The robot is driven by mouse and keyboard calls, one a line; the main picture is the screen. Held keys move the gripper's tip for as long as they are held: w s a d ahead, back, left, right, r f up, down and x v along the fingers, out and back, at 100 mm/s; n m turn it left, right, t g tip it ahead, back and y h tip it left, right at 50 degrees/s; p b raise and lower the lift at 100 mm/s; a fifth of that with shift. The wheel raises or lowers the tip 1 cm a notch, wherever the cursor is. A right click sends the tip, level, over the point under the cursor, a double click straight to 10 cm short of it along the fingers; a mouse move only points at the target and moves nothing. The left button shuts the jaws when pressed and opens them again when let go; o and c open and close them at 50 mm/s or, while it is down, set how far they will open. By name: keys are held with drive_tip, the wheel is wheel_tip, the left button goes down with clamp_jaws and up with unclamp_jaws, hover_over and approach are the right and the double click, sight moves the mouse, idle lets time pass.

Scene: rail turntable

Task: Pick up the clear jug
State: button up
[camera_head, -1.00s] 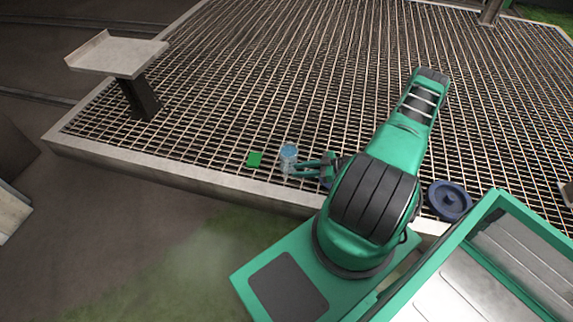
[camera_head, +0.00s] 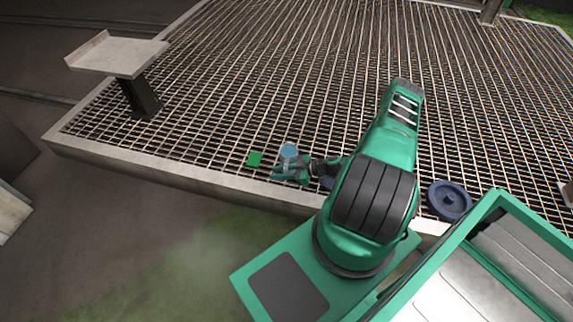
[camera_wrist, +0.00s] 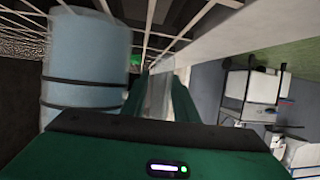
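The clear jug (camera_head: 289,151), a pale bluish see-through cylinder, stands upright on the grating near its front edge. In the wrist view the pale blue body with dark bands (camera_wrist: 84,72) fills the left side, outside the left finger and blurred. My gripper (camera_head: 281,174) is low beside the jug, on its near side, and partly overlaps its base in the head view. In the wrist view the two green fingers of my gripper (camera_wrist: 159,98) stand apart. A greyish blurred strip shows between them; I cannot tell what it is. The jug is not between the fingers.
A dark blue round disc (camera_head: 449,200) lies to the right of my arm. A metal stand with a flat top (camera_head: 117,56) is at the left. The grating behind the jug is clear.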

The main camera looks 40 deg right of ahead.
clamp_jaws()
drive_tip(key=shift+w, duration=0.1)
idle(0.3)
